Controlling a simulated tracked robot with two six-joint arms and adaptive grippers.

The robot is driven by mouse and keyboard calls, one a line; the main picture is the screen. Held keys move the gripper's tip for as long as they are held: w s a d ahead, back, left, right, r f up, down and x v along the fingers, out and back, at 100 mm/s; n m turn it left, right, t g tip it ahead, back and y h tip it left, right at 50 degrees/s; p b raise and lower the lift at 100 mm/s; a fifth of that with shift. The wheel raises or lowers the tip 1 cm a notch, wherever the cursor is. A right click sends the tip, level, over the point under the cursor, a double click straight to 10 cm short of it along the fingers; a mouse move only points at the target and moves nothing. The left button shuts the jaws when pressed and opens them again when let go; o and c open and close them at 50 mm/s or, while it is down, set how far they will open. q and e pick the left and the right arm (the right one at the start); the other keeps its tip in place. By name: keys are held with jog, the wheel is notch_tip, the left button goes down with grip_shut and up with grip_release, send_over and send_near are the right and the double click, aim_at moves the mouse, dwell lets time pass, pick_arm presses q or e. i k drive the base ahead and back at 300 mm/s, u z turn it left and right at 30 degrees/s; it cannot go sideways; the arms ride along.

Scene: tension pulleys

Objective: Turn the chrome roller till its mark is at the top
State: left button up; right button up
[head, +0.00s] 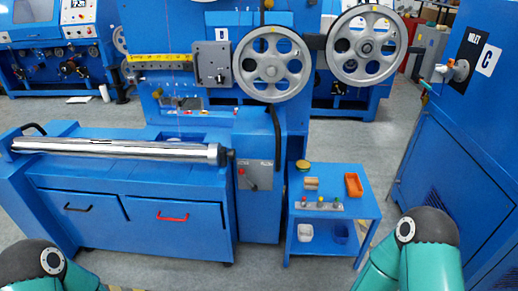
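The chrome roller (120,148) lies across the top of a blue machine cabinet at the left, running from the far left to a dark end fitting on its right. Its surface is shiny with light and dark bands of reflection. I cannot make out a mark on it. Both my grippers are out of view. Only rounded teal and dark parts of my arms show at the bottom left and bottom right, well apart from the roller.
Two spoked grey pulleys (272,62) (367,45) hang above. A small blue table (345,205) with an orange tray (353,185) and several small items stands right of the cabinet (143,205). A blue machine (465,130) stands at the right.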

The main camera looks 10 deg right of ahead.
aim_at(206, 154)
jog(key=z, duration=0.15)
jog(key=i, duration=0.9)
jog(key=u, duration=0.35)
jog(key=k, duration=1.15)
jog(key=z, duration=0.45)
jog(key=i, duration=1.55)
jog(key=u, duration=0.5)
